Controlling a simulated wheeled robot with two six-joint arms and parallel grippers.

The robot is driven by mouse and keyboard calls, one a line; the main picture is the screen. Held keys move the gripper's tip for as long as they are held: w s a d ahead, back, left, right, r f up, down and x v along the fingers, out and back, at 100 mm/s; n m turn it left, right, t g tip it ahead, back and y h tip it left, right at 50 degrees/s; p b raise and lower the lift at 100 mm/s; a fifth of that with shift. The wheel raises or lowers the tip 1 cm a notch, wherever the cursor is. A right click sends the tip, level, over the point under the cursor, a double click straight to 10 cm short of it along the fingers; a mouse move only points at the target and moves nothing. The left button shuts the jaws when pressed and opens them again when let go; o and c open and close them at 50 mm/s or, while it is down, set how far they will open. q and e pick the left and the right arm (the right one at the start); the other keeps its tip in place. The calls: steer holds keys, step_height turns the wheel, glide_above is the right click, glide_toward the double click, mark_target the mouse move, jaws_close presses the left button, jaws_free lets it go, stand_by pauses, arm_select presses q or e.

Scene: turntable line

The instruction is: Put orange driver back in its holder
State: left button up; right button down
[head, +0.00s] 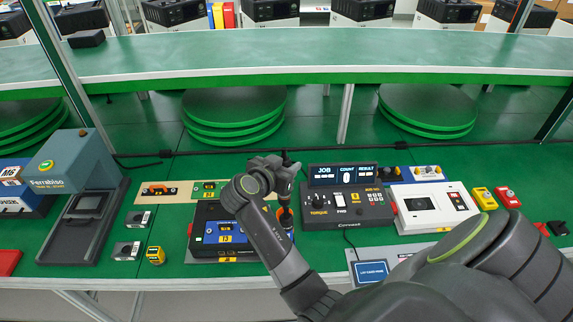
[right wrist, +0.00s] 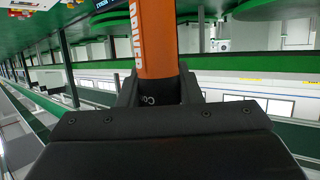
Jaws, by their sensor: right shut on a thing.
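My right gripper (head: 287,186) is over the middle of the green bench, just right of a black fixture. It is shut on the orange driver (head: 286,214), whose body shows below the jaws in the head view. In the right wrist view the orange driver (right wrist: 155,40) stands between the two fingers, with lettering along its side. A beige strip (head: 183,194) behind the fixture carries an orange-marked piece and a green-marked piece; I cannot tell whether it is the driver's holder. The driver's lower end is partly hidden by my arm. My left gripper is not in view.
The black fixture (head: 205,213) with a blue plate is left of the driver. A control box (head: 345,207) with a lit display stands close on the right, beside a white device (head: 434,208). A grey-blue machine (head: 75,165) stands at left. A raised green conveyor (head: 300,60) runs behind.

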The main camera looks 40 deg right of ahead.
steer(key=shift+f+b, duration=1.75)
steer(key=shift+f, duration=0.2)
